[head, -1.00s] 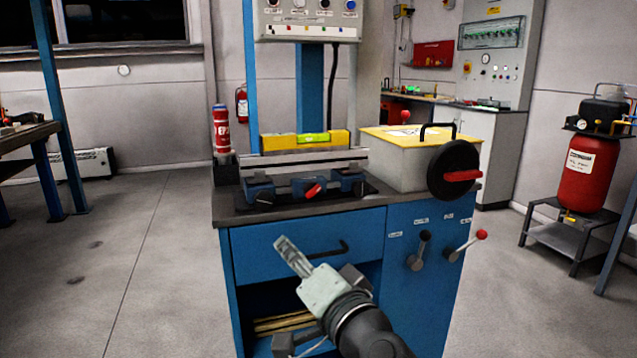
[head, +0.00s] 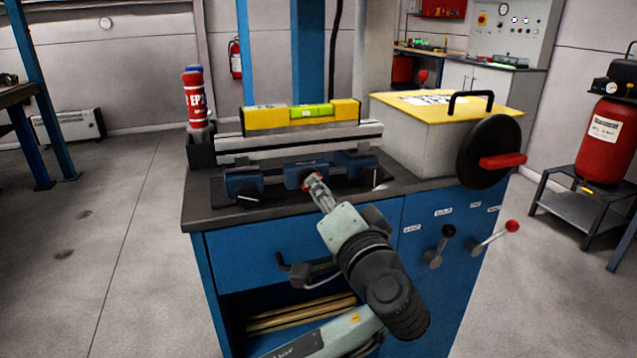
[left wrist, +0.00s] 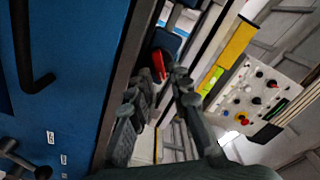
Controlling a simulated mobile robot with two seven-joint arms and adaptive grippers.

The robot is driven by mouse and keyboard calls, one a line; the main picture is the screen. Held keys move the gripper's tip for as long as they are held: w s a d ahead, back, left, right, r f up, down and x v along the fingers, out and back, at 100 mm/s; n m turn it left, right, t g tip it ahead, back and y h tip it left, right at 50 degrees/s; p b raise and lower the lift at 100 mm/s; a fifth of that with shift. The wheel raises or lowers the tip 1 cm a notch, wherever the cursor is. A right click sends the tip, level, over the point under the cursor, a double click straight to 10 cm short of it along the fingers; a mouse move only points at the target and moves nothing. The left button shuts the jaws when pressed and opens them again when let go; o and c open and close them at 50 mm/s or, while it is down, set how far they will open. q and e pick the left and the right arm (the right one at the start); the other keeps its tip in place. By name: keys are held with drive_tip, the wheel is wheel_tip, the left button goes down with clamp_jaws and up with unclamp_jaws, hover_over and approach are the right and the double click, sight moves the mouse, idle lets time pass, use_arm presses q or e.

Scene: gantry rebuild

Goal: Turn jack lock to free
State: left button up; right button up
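Three blue jack blocks stand in a row on the bench. The middle one (head: 304,175) carries a small red lever, which I take to be the jack lock; it is mostly hidden by my fingers in the head view. In the left wrist view the red lever (left wrist: 158,66) shows just beyond the fingertips. My left gripper (head: 315,184) reaches up to the middle block from the front. Its two fingers (left wrist: 160,88) stand apart with a gap between them, nothing clearly held. I cannot tell whether a fingertip touches the lever. My right gripper is not in view.
A metal beam (head: 230,148) with a yellow spirit level (head: 275,118) lies behind the blocks. At right is a yellow-topped box (head: 420,135) with a black wheel (head: 483,150) and red handle. Below are two levers and a drawer (head: 235,265). A red bottle (head: 195,98) stands left.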

use_arm(q)
drive_tip(key=shift+x, duration=0.95)
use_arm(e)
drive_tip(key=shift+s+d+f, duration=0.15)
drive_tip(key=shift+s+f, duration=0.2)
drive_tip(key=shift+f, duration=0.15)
use_arm(q)
drive_tip(key=shift+c, duration=0.6)
clamp_jaws()
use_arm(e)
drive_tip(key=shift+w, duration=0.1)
